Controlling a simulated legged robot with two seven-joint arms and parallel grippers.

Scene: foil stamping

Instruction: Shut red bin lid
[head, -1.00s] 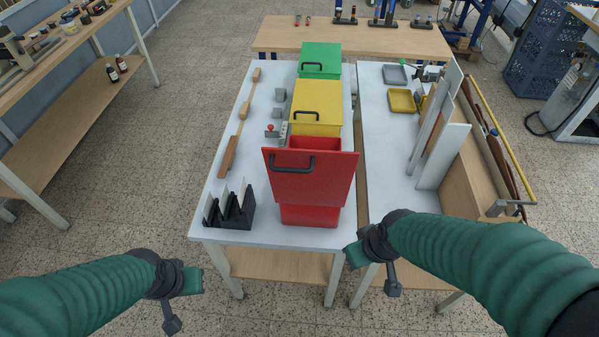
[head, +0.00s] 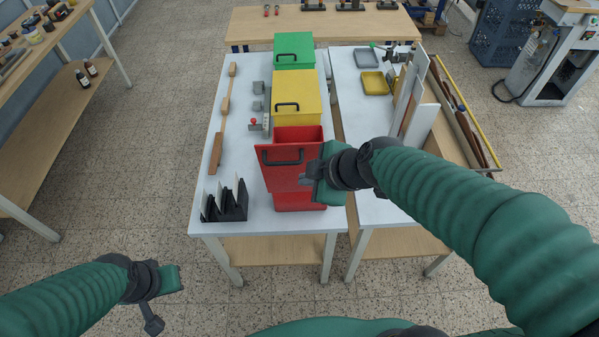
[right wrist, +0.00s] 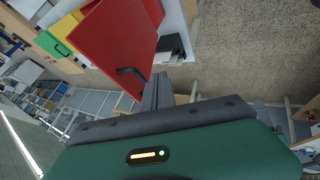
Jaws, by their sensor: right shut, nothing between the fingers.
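The red bin (head: 300,200) stands at the near end of the left table, its top open. Its red lid (head: 283,175) hangs open down the near side, with a dark handle (head: 282,157) near its upper edge. In the right wrist view the lid (right wrist: 110,40) and its handle (right wrist: 132,73) are close to the fingers. My right gripper (head: 308,180) is shut and empty, at the right edge of the lid; I cannot tell whether it touches. It also shows in the right wrist view (right wrist: 156,84).
A yellow bin (head: 298,97) and a green bin (head: 295,50), both lidded, stand behind the red bin. A black rack (head: 226,207) with upright plates is left of it. Upright boards (head: 420,125) stand on the right table. The floor between the tables at left is clear.

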